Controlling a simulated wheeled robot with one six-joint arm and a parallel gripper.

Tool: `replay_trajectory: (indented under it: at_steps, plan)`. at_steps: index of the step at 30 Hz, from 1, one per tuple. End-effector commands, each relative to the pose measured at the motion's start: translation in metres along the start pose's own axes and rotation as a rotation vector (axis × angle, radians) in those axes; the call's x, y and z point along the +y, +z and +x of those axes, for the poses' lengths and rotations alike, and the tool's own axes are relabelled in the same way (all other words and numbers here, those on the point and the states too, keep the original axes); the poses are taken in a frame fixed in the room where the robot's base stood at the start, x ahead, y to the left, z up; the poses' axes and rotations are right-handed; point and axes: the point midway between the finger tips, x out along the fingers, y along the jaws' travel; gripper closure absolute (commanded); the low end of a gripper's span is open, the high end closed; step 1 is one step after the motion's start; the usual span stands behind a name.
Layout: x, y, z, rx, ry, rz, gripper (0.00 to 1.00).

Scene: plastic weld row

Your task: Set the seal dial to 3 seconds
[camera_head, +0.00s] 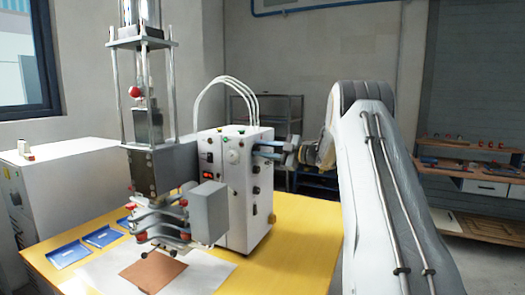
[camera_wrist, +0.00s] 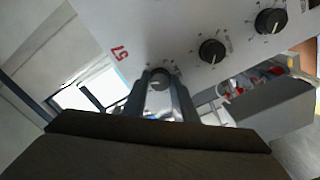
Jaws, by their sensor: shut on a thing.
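The white control box (camera_head: 237,190) stands on the yellow table, with a column of dark knobs on its right-hand face. My gripper (camera_head: 262,149) reaches that face from the right, near its top. In the wrist view my gripper (camera_wrist: 158,86) is shut on a dark round dial (camera_wrist: 158,76), with one finger on each side of it. A pale pointer mark shows on this dial, but its scale is too small to read. A middle knob (camera_wrist: 211,50) and a far knob (camera_wrist: 270,21) sit free in the same row. I cannot read which one is the seal dial.
A welding press (camera_head: 150,170) with a grey block and red-knobbed clamps stands left of the box. A brown sheet (camera_head: 152,271) and blue trays (camera_head: 68,253) lie on the yellow table (camera_head: 300,235). The table right of the box is clear.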

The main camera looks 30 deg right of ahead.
Motion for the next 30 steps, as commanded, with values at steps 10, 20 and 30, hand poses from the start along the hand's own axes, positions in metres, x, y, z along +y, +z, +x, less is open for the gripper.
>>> replay_trajectory:
  at_steps: [10, 20, 30]
  plan:
    - [0.0, 0.0, 0.0, 0.0, 0.0, 0.0, 0.56]
    - [-0.001, 0.002, -0.023, -0.003, 0.001, -0.001, 0.56]
    - [-0.001, 0.002, -0.071, -0.002, 0.001, 0.0, 0.56]
